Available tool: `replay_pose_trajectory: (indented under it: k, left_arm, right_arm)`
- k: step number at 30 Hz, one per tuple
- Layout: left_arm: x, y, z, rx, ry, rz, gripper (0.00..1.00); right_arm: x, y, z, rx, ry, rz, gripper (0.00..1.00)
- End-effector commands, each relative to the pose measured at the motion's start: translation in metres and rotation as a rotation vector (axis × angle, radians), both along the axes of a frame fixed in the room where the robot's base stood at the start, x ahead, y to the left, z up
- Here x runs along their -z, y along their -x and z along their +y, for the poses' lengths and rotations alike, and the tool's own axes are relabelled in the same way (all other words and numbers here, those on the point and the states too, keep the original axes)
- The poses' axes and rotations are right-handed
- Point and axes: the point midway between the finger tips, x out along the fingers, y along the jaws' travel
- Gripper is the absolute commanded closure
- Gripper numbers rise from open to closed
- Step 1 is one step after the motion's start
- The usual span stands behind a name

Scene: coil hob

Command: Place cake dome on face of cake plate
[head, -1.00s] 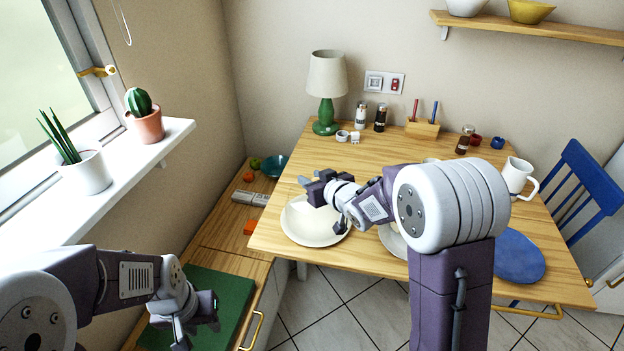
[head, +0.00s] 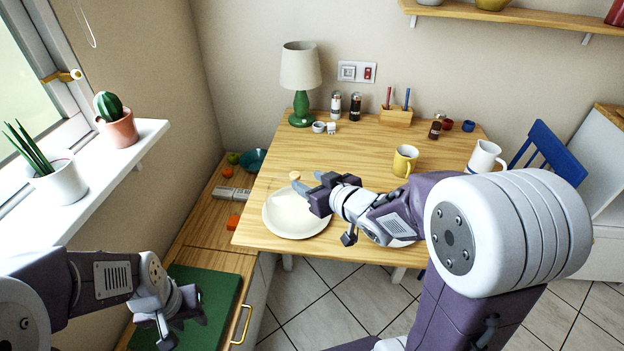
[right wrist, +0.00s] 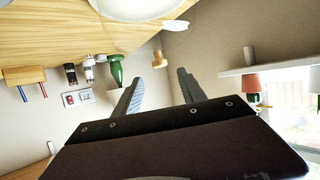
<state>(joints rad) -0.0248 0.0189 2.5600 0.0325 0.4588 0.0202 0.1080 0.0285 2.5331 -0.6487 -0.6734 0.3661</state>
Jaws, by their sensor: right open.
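A round white plate (head: 292,222) lies at the table's near left edge. A small light-wood knob (head: 294,175) shows just above it, beside my right fingertips; it looks like the handle of a clear cake dome, whose walls I cannot make out. My right gripper (head: 309,182) is open. In the right wrist view the knob (right wrist: 159,60) shows between and beyond the two open fingers (right wrist: 158,82), with white dishware (right wrist: 138,8) at the top. A second pale dish (head: 402,243) is mostly hidden by my right forearm. My left gripper (head: 178,318) is over the green board, its jaw opening unclear.
A green lamp (head: 301,105), a yellow mug (head: 404,161), a white mug (head: 484,157), shakers and a pen block (head: 396,117) stand farther back on the table (head: 350,150). A green board (head: 215,290) lies on the lower left counter. A blue chair (head: 552,150) is at the right.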

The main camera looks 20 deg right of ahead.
Motion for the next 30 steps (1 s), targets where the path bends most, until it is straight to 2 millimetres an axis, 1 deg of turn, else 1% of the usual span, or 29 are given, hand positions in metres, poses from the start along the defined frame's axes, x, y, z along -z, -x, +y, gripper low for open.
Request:
replay_pose_trajectory:
  k: [3,7,8,10,11,12,14,15,16,18,21,24,30]
  left_arm:
    - [-0.001,0.0,0.0,0.0,0.0,0.0,0.64]
    - [-0.001,0.0,0.0,0.0,0.0,0.0,0.64]
    - [-0.001,0.0,0.0,0.0,0.0,0.0,0.64]
    - [-0.001,0.0,0.0,0.0,0.0,0.0,0.64]
    - [-0.001,0.0,0.0,0.0,0.0,0.0,0.64]
    - [-0.001,0.0,0.0,0.0,0.0,0.0,0.64]
    - [-0.001,0.0,0.0,0.0,0.0,0.0,0.64]
    - [-0.001,0.0,0.0,0.0,0.0,0.0,0.64]
    - [-0.001,0.0,0.0,0.0,0.0,0.0,0.64]
    - [-0.001,0.0,0.0,0.0,0.0,0.0,0.64]
    - [-0.001,0.0,0.0,0.0,0.0,0.0,0.64]
    - [-0.001,0.0,0.0,0.0,0.0,0.0,0.64]
    - [-0.001,0.0,0.0,0.0,0.0,0.0,0.64]
  right_arm:
    - [-0.003,0.008,-0.002,0.0,-0.001,0.0,0.52]
    - [-0.001,0.009,-0.004,0.006,0.003,0.009,0.52]
    - [0.004,0.01,-0.007,0.019,0.012,0.028,0.52]
    - [0.027,0.016,-0.022,0.089,0.051,0.125,0.52]
    - [0.042,0.023,-0.031,0.128,0.074,0.191,0.52]
    - [0.063,0.036,-0.042,0.181,0.103,0.295,0.52]
    - [0.093,0.063,-0.053,0.246,0.135,0.464,0.52]
    - [0.11,0.085,-0.057,0.274,0.15,0.579,0.52]
    - [0.121,0.103,-0.057,0.289,0.155,0.664,0.52]
    - [0.139,0.142,-0.052,0.303,0.157,0.845,0.52]
    - [0.149,0.18,-0.042,0.297,0.145,1.013,0.52]
    - [0.151,0.194,-0.037,0.289,0.138,1.073,0.52]
    - [0.151,0.194,-0.037,0.29,0.138,1.074,0.52]
